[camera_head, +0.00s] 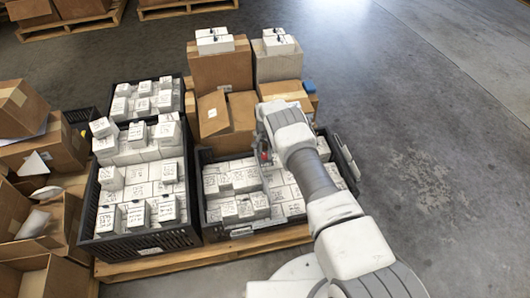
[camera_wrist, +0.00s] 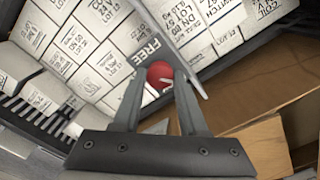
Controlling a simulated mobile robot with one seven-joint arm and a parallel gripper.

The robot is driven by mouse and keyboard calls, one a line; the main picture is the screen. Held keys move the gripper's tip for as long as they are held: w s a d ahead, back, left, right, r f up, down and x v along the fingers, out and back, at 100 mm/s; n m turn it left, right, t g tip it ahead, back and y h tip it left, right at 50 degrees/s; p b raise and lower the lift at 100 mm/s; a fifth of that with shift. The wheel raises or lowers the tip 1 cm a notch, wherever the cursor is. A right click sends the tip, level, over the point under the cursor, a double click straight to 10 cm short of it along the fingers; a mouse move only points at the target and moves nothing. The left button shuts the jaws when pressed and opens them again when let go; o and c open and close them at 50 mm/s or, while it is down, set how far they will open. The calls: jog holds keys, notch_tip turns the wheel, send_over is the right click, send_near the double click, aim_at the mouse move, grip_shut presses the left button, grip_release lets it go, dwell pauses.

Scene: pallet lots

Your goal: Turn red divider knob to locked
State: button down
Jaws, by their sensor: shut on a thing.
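The red divider knob (camera_wrist: 160,73) sits between my two fingertips in the wrist view, and a small bit of red (camera_head: 265,156) shows under my gripper in the head view. My gripper (camera_wrist: 160,80) is shut on the knob, with a finger on each side. A white line or pointer mark shows on the knob's face. A label reading "FREE" (camera_wrist: 146,52) is beside the knob. A thin grey divider (camera_wrist: 160,30) runs past it, between groups of white boxes. The "locked" label is not visible, and my arm covers part of the crate in the head view.
The black crate (camera_head: 243,232) under my arm holds several white labelled boxes on a wooden pallet (camera_head: 200,259). Another full black crate (camera_head: 150,241) stands to its left. Cardboard boxes (camera_head: 220,70) stand behind. Open cartons crowd the far left; the floor at right (camera_head: 440,150) is clear.

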aim_at(265, 154)
jog(key=shift+m, duration=1.6)
jog(key=shift+c, duration=2.2)
grip_release()
notch_tip(265, 154, up, 18)
jog(key=p, duration=0.6)
jog(key=shift+f, duration=0.25)
